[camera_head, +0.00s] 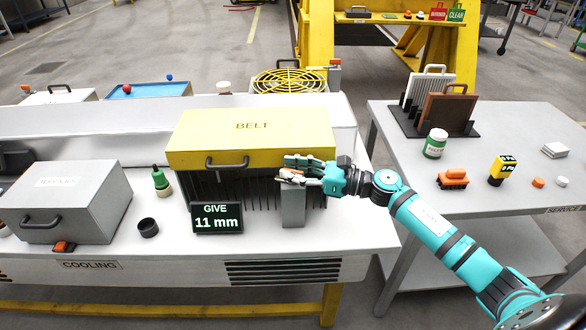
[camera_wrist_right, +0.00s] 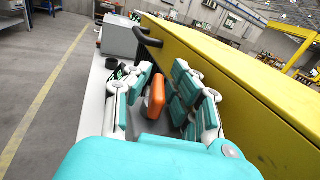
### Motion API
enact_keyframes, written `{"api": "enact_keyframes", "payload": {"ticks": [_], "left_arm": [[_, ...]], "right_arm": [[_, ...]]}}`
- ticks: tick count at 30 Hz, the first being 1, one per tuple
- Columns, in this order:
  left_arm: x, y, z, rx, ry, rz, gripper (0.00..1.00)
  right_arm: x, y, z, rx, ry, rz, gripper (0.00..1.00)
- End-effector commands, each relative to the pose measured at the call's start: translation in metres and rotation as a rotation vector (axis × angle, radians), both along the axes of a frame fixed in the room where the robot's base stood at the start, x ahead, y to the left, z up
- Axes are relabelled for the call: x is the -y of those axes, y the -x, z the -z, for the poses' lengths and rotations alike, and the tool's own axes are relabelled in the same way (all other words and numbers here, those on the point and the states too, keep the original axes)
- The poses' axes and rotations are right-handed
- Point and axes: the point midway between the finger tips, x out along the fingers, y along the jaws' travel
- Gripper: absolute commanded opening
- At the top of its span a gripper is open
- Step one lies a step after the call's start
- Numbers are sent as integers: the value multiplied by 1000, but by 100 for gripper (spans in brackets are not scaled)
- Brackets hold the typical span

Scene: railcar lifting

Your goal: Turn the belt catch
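The yellow belt cover (camera_head: 252,140), marked BELT, is shut and has a dark handle on its front. The orange belt catch (camera_wrist_right: 153,97) is on top of a grey post (camera_head: 293,208) at the cover's front right. My right gripper (camera_head: 290,168) is at the top of this post. In the right wrist view its fingers (camera_wrist_right: 158,88) are apart, with the catch between them. There is a visible gap on the right side; contact on the left cannot be told. In the head view the fingers hide most of the catch. My left gripper is not in view.
A GIVE 11 mm display (camera_head: 216,218) stands left of the post. A grey box (camera_head: 65,200), a green-topped piece (camera_head: 161,181) and a black ring (camera_head: 148,227) are further left. A service table (camera_head: 480,215) with several small items stands at the right.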

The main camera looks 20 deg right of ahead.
Motion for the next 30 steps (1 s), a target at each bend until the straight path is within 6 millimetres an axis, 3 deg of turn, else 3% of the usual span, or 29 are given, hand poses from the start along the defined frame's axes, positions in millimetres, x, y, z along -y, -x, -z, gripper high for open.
{"api": "enact_keyframes", "payload": {"ticks": [2, 6, 20, 30], "left_arm": [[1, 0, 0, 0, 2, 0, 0], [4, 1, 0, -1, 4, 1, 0], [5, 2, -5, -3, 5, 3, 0], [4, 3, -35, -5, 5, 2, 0]], "right_arm": [[0, 0, 0, 0, 0, 0, 19], [0, 0, 0, 0, 0, 0, 0], [0, 1, -1, -1, -1, 38, 0], [-2, 2, -5, -3, -3, 260, 0]]}}
